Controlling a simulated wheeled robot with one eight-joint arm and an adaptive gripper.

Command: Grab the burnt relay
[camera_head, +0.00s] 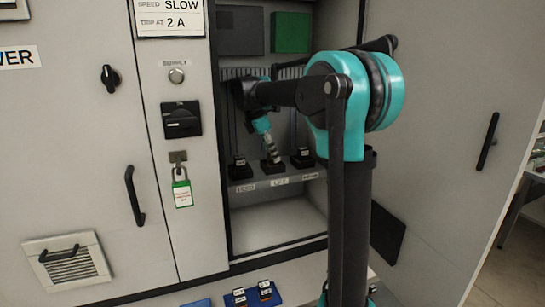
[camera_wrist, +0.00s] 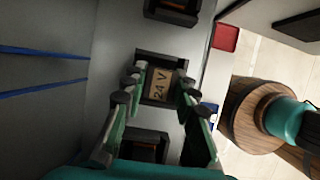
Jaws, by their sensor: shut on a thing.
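Several small dark relays stand in a row on the shelf inside the open cabinet: the left relay (camera_head: 239,168), the middle one and the right relay (camera_head: 302,158). My gripper (camera_head: 271,150) reaches down to the middle one. I cannot make out burn marks. The neighbouring relays also show, one above (camera_wrist: 172,12) and one below (camera_wrist: 146,147).
A blue tray (camera_head: 238,302) with two small labelled parts lies below the cabinet opening. A red object (camera_wrist: 225,38) shows in the wrist view. A green-tagged padlock (camera_head: 181,188) hangs on the panel left of the opening. Cabinet walls stand close around my arm.

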